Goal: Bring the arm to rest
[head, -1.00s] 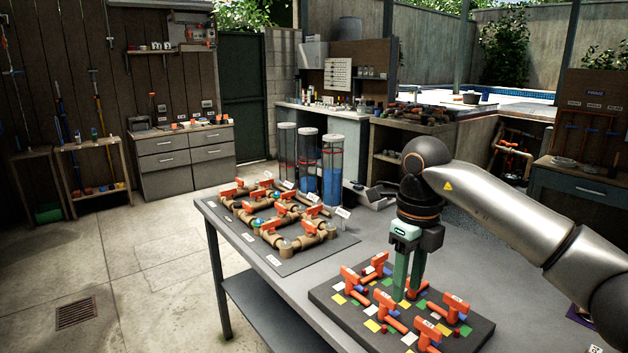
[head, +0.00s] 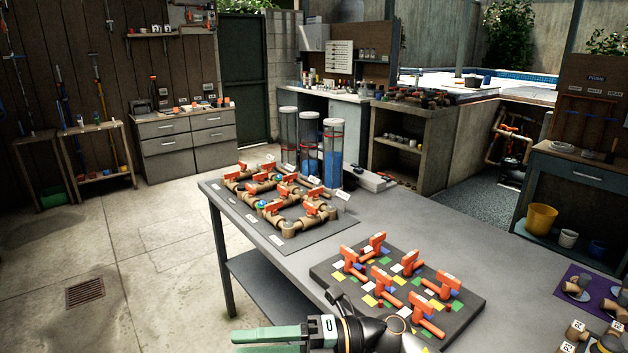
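My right gripper (head: 240,343) is at the bottom edge of the head view, left of centre, its teal fingers pointing left. A narrow gap shows between the fingers and nothing is seen between them; the lower finger is partly cut off by the frame. It is apart from the dark board (head: 455,325) with colored tiles and orange-red valve handles (head: 376,243), in front and to the left of it. The arm behind the gripper covers the board's near edge. My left gripper is not in view.
The grey table (head: 400,205) also carries a pipe assembly with red handles (head: 262,203) and tall clear cylinders with blue content (head: 331,160). A purple mat (head: 568,305) with pipe fittings lies at right. The table strip between pipes and board is clear.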

